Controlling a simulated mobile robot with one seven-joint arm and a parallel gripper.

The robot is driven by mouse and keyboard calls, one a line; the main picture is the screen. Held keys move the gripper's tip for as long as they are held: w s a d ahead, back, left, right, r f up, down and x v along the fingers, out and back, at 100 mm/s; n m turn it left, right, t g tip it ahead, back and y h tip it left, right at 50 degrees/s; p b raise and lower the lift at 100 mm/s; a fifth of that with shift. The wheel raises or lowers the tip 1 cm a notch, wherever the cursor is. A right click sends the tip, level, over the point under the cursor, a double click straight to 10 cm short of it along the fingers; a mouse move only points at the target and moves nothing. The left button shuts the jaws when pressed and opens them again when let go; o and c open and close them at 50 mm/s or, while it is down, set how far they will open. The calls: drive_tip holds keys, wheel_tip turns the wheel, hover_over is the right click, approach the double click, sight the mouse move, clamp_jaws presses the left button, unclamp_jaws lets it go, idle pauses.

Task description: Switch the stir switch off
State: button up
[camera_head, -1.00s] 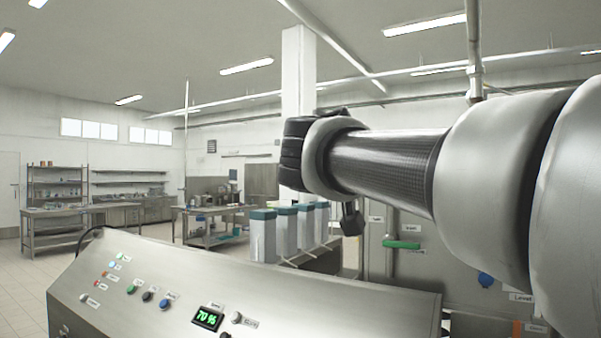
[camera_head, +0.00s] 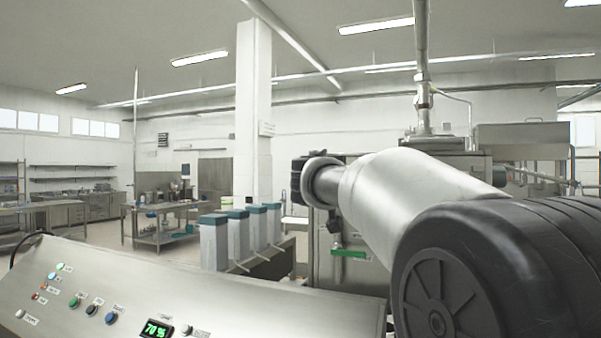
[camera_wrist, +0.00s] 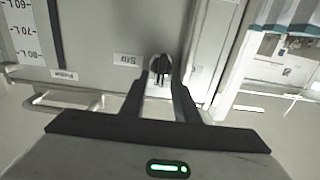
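The stir switch (camera_wrist: 160,66) is a small dark knob on a pale panel in the wrist view, beside a label that reads "Stir" upside down. My gripper (camera_wrist: 161,78) reaches toward it, with one finger on each side of the knob. The gap between fingers and knob is very small, and I cannot tell whether they touch it. In the head view my arm reaches toward the machine at the right, and the switch cannot be made out there.
A sloped metal control panel (camera_head: 200,290) with buttons and a green "70 %" display (camera_head: 157,328) stands in front. Several teal-topped containers (camera_head: 238,236) stand behind it. A green handle (camera_head: 348,254) is on the machine. A bar handle (camera_wrist: 65,103) lies left of the gripper.

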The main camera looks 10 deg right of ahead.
drive_tip(key=shift+w+d, duration=0.15)
drive_tip(key=shift+w, duration=0.1)
clamp_jaws()
